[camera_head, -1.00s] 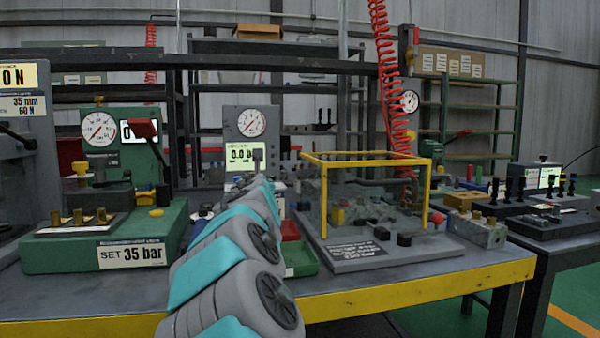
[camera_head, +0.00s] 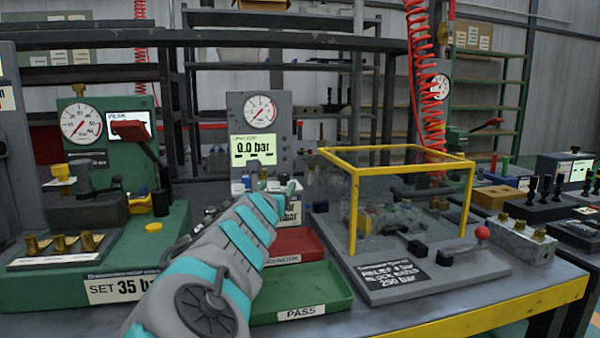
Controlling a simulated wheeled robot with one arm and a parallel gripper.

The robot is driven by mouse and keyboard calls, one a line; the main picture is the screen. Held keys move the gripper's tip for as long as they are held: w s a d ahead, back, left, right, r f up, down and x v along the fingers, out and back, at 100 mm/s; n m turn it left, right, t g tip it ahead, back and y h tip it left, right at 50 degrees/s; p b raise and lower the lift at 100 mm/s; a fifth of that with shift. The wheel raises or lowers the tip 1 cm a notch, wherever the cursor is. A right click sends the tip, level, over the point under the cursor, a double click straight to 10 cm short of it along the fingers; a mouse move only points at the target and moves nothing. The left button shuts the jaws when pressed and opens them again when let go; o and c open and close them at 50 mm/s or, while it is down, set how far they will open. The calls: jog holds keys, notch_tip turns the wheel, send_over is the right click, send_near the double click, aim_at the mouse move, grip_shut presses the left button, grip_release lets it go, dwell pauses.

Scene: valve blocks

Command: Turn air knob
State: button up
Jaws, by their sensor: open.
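My arm reaches from the bottom toward the grey gauge panel (camera_head: 241,110). My gripper (camera_head: 276,184) is at its far end, small in view and in front of the panel's lower part; it is open. The panel has a round dial (camera_head: 260,110) and a green display (camera_head: 253,150) reading 0.0 bar. Small dark knobs or fittings sit below the display, partly hidden by my gripper. I cannot tell which one is the air knob. A yellow knob (camera_head: 61,172) is on the green station (camera_head: 175,225) at left.
A green PASS tray (camera_head: 330,300) and a red tray (camera_head: 308,246) lie right of my arm. A yellow-framed clear guard (camera_head: 352,205) stands on a grey plate (camera_head: 460,275). A red coiled hose (camera_head: 424,75) hangs behind. The yellow table edge (camera_head: 480,312) runs along the front right.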

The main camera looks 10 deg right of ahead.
aim_at(282, 180)
jog(key=shift+x, duration=3.9)
jog(key=shift+c, duration=0.2)
grip_shut()
